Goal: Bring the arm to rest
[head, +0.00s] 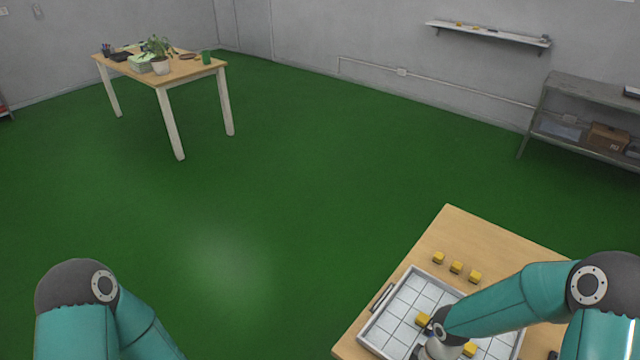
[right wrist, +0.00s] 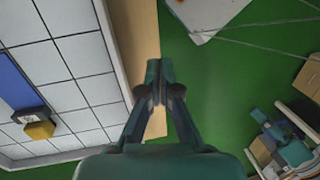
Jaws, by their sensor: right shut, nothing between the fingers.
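My right arm (head: 510,300) reaches over the white gridded tray (head: 408,301) on the wooden table, its wrist low at the bottom of the head view. In the right wrist view my right gripper (right wrist: 158,68) is shut, its fingertips together and nothing between them. The fingertips appear over the wooden strip of table beside the tray rim; their height above it is unclear. My left arm (head: 95,310) shows only as a bent link at lower left; its gripper is out of view.
Yellow blocks sit in the tray, one (right wrist: 40,130) near a blue strip (right wrist: 18,82). Three yellow blocks (head: 456,267) stand in a row on the wooden table (head: 490,235) beyond the tray. Green floor lies open to the left.

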